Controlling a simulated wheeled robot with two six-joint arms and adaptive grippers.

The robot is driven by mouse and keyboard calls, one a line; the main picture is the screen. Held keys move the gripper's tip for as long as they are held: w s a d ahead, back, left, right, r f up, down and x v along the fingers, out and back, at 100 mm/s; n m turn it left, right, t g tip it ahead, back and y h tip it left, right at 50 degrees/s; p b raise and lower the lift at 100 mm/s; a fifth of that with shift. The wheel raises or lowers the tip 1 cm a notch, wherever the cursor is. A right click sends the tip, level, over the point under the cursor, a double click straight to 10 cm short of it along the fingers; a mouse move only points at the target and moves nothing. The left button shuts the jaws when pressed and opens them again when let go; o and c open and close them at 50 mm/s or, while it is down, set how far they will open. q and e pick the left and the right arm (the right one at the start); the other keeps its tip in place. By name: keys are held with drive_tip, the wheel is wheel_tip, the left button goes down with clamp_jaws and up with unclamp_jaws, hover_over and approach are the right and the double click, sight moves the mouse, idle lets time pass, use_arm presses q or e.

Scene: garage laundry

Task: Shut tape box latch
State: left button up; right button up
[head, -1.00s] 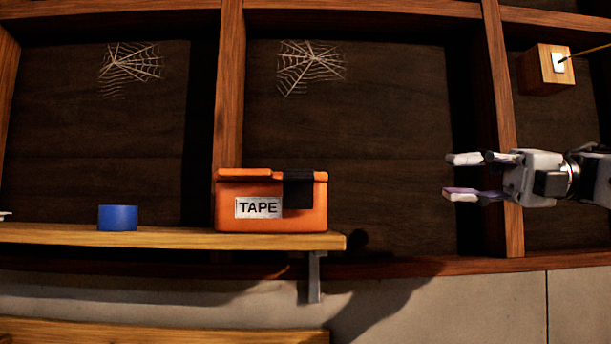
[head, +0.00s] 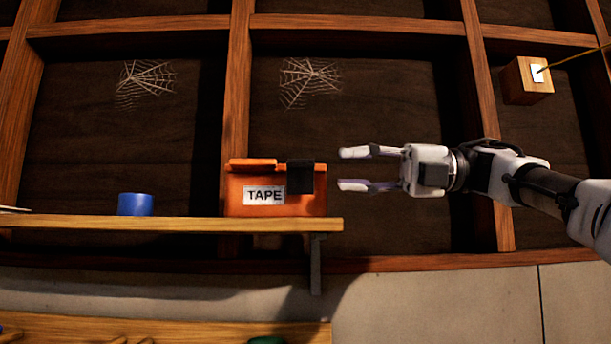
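The orange tape box (head: 235,195) stands on the right end of the wooden shelf, with a white TAPE label on its front. Its lid is down. A black latch (head: 300,177) sits at the top right of the box front and covers part of the lid edge; I cannot tell whether it is fastened. My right gripper (head: 355,169) is open and empty, just right of the box at about the height of its top, fingers pointing left, apart from the box in the picture. At the far left edge a small pale tip (head: 12,209) shows, perhaps of my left gripper.
A blue tape roll (head: 135,204) stands on the shelf (head: 180,223) left of the box. A lower wooden surface (head: 200,325) with partly seen items lies below. Wall studs and cobwebs are behind. The space right of the shelf end is free apart from my arm.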

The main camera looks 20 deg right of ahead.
sight(304, 161)
drive_tip(key=x, duration=0.2)
drive_tip(key=s+p+x, duration=0.1)
drive_tip(key=x, duration=0.1)
drive_tip(key=shift+w+a+r, duration=0.1)
drive_tip(key=shift+a+r, duration=0.15)
drive_tip(key=shift+a, duration=0.25)
drive_tip(key=shift+w+a+f, duration=0.1)
drive_tip(key=shift+w+f, duration=0.05)
drive_tip(key=shift+w, duration=0.2)
drive_tip(key=shift+x, duration=1.2)
drive_tip(key=c, duration=0.4)
drive_tip(key=shift+a, duration=0.25)
clamp_jaws()
drive_tip(key=shift+d, duration=0.25)
